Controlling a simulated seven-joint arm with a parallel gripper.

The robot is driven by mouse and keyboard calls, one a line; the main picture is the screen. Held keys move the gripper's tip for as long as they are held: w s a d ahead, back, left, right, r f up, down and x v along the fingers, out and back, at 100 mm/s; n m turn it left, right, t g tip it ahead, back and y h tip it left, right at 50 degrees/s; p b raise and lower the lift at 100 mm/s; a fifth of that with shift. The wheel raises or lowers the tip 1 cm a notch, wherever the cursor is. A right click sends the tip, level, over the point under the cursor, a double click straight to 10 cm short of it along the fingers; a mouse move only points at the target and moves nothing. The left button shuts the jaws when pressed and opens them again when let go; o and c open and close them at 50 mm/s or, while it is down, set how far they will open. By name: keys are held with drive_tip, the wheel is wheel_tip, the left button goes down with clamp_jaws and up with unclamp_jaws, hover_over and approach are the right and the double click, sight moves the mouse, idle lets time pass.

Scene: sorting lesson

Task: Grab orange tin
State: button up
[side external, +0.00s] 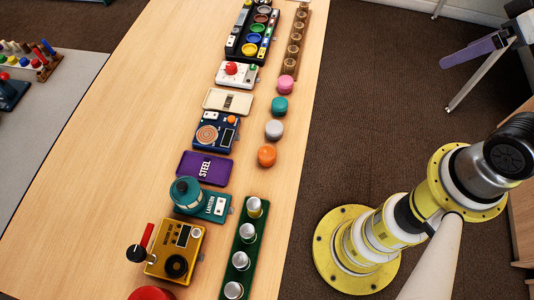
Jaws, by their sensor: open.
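The orange tin (267,156) is a small round piece standing on the wooden table (100,150) near its right edge. It is the lowest in a short column of coloured tins, below the grey tin (274,130). Nothing covers it, and there is bare table around it. My arm stands to the right of the table, but my gripper does not show in this view.
A teal tin (280,106) and a pink tin (285,85) stand above the grey one. A purple STEEL plate (203,168) and a blue device (215,132) lie to the left. A green rack (243,248) with silver-topped pieces is below. A wooden rack (296,45) is above.

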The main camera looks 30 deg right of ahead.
drive_tip(key=w+a+m+y, duration=0.4)
drive_tip(key=w+a+m, duration=0.7)
drive_tip(key=w+m, duration=0.3)
drive_tip(key=m+g, duration=0.4)
drive_tip(key=g, duration=0.2)
hover_over(269, 151)
drive_tip(key=d, duration=0.5)
wheel_tip(269, 151, down, 20)
drive_tip(key=f, duration=0.1)
drive_tip(key=x, duration=1.2)
drive_tip(key=shift+a+f, duration=0.25)
drive_tip(key=shift+a, duration=0.2)
drive_tip(key=shift+w, duration=0.1)
drive_tip(key=shift+y, duration=0.3)
clamp_jaws()
